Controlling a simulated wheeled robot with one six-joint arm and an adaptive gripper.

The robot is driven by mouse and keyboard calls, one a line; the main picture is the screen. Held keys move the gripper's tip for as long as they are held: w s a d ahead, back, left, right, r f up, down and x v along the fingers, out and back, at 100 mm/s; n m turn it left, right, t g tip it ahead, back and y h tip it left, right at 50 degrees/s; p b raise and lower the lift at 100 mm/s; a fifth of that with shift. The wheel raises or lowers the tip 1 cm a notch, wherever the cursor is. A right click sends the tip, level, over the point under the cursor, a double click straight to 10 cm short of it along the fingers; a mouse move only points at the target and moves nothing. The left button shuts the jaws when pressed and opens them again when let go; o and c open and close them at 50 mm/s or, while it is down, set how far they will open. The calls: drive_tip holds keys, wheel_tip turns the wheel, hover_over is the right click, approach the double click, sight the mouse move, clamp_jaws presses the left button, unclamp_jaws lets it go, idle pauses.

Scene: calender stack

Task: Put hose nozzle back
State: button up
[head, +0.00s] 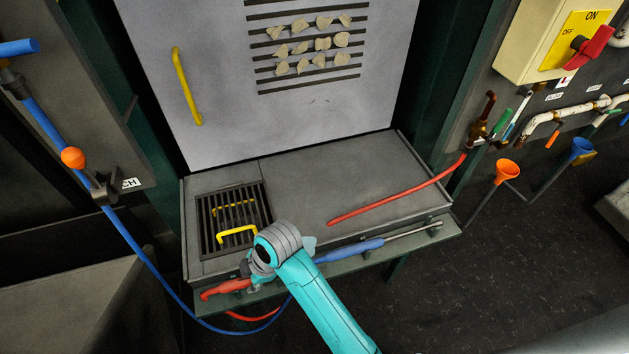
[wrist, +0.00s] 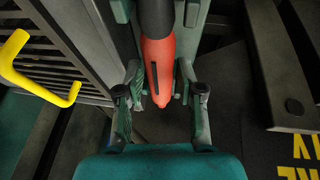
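The hose nozzle lies along the front ledge of the grey machine base in the head view. In the wrist view the red end (wrist: 158,65) lies between the two fingers of my gripper (wrist: 160,90). The fingers stand on either side of it with narrow gaps showing, so the gripper looks open. Contact beyond the visible finger parts is unclear.
A grate (head: 207,238) with yellow handles (head: 238,236) lies just behind my gripper. A red hose (head: 395,204) crosses the base top. A blue hose (head: 150,262) hangs at the left from a holder. Valves, pipes and funnels (head: 508,171) stand at the right.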

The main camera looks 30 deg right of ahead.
drive_tip(key=shift+o, duration=1)
drive_tip(key=v, duration=0.7)
drive_tip(key=shift+r, duration=0.25)
drive_tip(key=shift+d, duration=0.1)
